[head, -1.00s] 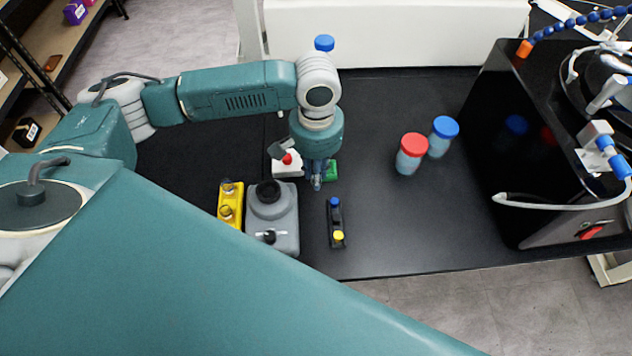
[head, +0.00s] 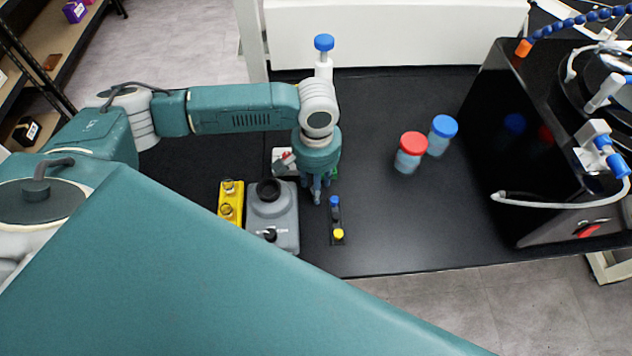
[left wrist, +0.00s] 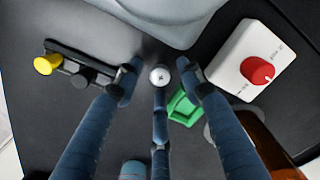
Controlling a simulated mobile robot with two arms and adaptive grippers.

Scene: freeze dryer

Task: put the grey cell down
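The grey cell (left wrist: 160,77) shows in the left wrist view as a small round light-grey end. It lies between the fingertips of my left gripper (left wrist: 160,72), which are closed in around it. In the head view my left gripper (head: 318,196) points down over the table, just left of a small black rack (head: 337,218). The rack has a blue-capped piece (head: 334,200) and a yellow-capped piece (head: 338,234); it also shows in the left wrist view (left wrist: 66,65). My right gripper is not in view.
A grey device (head: 284,226) and a yellow rack (head: 237,188) stand left of the gripper. A green block (left wrist: 184,108) and a white box with a red knob (left wrist: 236,78) are close by. Red-lidded (head: 410,155) and blue-lidded (head: 443,137) jars stand right. The right front table is clear.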

